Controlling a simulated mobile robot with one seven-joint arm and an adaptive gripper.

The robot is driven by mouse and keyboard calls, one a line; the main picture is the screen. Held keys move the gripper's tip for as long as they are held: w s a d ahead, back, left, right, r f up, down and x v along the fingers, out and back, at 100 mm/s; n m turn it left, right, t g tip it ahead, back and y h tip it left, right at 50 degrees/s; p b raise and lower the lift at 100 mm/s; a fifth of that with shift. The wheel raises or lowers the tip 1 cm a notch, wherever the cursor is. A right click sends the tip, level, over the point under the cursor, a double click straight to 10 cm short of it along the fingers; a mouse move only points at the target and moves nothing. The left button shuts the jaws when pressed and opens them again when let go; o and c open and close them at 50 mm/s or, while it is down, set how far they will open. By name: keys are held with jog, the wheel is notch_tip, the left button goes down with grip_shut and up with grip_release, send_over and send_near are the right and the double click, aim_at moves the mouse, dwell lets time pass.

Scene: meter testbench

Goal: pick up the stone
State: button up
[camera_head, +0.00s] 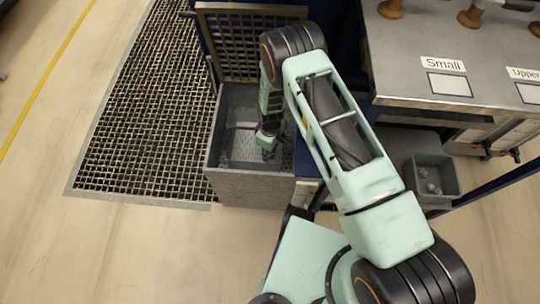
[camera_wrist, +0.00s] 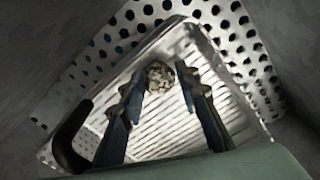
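The stone (camera_wrist: 160,76) is a small, rough, speckled grey lump on a ribbed metal tray in the wrist view. My gripper (camera_wrist: 159,83) is open, with its two dark blue fingers on either side of the stone near their tips. I cannot tell whether either finger touches it. In the head view my gripper (camera_head: 267,148) points down into a grey open box, and the stone is not visible there.
The metal tray (camera_wrist: 235,112) has a raised rim and a black handle (camera_wrist: 72,135). It lies in the grey box (camera_head: 248,187), whose perforated floor (camera_wrist: 105,45) and walls surround my gripper. A smaller grey bin (camera_head: 437,160) with round lumps and a metal bench (camera_head: 400,75) stand right.

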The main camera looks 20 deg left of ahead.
jog(key=shift+f, duration=0.1)
jog(key=c, duration=0.8)
notch_tip(320, 180, up, 18)
jog(key=p, duration=0.4)
dwell(0.7)
